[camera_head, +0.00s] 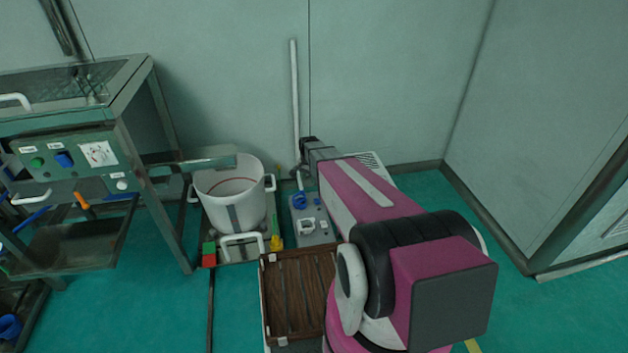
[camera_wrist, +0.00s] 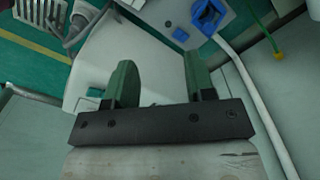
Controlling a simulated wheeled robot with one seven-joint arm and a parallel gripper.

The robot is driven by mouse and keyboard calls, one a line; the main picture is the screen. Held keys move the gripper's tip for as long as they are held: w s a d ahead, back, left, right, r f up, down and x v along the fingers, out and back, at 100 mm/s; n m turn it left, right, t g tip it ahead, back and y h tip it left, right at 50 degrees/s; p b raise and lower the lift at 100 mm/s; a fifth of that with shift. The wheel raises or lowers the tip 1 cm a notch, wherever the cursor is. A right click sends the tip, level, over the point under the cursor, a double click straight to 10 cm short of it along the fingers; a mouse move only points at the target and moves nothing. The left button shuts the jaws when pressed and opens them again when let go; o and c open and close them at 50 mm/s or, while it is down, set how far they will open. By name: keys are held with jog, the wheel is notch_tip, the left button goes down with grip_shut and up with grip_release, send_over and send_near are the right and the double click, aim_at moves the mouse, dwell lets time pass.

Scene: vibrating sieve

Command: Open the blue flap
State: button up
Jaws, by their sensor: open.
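A blue flap (camera_head: 299,201) sits on top of a low grey unit (camera_head: 318,237) on the floor, left of my forearm. In the wrist view, the blue flap (camera_wrist: 207,16) shows at the top edge, partly cut off, and looks like a frame around a dark opening. My gripper (camera_wrist: 159,70) has its two green fingers spread with nothing between them. The flap lies beyond the fingertips and apart from them. In the head view, my gripper's dark end (camera_head: 308,146) is above and behind the flap, near the wall.
A white bucket (camera_head: 228,200) with handles stands left of the grey unit. The metal sieve frame (camera_head: 163,155) stands further left. A white vertical pipe (camera_head: 294,95) runs along the back wall. A brown slatted box (camera_head: 292,298) is in front. Green floor is free at right.

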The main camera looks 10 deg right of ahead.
jog(key=s+r+n, duration=0.4)
jog(key=s, duration=0.2)
jog(key=shift+s+d+n, duration=0.15)
jog(key=shift+d+n, duration=0.1)
jog(key=shift+n, duration=0.05)
jog(key=shift+o, duration=0.2)
jog(key=n, duration=2.2)
send_over(301, 192)
notch_tip(301, 192, down, 14)
notch_tip(301, 192, down, 10)
jog(key=shift+d+f, duration=0.1)
jog(key=shift+d, duration=0.05)
grip_shut()
